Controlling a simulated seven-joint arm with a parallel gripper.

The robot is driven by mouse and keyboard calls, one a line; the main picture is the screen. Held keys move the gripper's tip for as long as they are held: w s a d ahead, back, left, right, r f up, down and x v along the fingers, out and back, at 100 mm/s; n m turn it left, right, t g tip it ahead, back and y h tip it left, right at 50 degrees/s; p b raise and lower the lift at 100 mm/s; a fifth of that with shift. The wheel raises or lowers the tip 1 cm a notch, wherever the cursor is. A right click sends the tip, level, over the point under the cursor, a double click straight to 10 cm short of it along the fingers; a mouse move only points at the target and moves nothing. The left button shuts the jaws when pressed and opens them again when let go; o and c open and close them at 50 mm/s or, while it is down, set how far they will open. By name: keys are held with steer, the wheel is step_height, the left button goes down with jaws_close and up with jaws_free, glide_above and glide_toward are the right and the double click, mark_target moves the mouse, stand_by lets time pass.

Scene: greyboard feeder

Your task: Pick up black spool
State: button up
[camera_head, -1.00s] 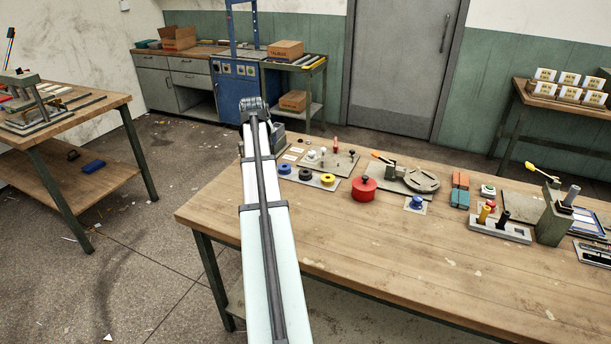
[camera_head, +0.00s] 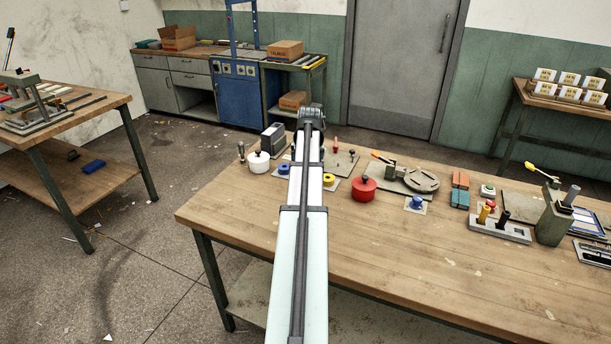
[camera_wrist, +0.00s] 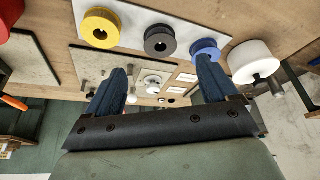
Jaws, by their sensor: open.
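The black spool (camera_wrist: 160,42) sits on a light tray between a yellow spool (camera_wrist: 100,28) and a blue spool (camera_wrist: 205,49) in the wrist view. In the head view my arm hides it; the blue spool (camera_head: 284,168) and yellow spool (camera_head: 331,182) show on either side of the arm. My gripper (camera_wrist: 165,78) is open and empty. In the wrist view, the black spool appears beyond the gap between the two fingers, apart from them. The right fingertip overlaps the view close to the blue spool. My gripper is hidden in the head view.
A white pot (camera_head: 258,162) stands left of the spools, and a red pot (camera_head: 364,188) stands right. A grey plate with small parts lies behind. A blue knob (camera_head: 416,203) sits farther right. The front of the wooden table (camera_head: 400,265) is clear.

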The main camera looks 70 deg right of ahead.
steer(key=shift+x, duration=4.2)
steer(key=shift+a, duration=0.1)
steer(key=c, duration=1.1)
steer(key=shift+r, duration=0.1)
step_height(320, 180, up, 9)
steer(key=shift+s+d+f, duration=0.45)
steer(key=shift+s+d, duration=1.05)
steer(key=shift+d, duration=0.5)
steer(key=shift+s+d+f, duration=0.4)
steer(key=shift+s+d, duration=1.15)
steer(key=shift+d, duration=0.45)
steer(key=shift+s+d+f, duration=0.45)
steer(key=shift+s+d, duration=1.05)
steer(key=shift+d, duration=0.5)
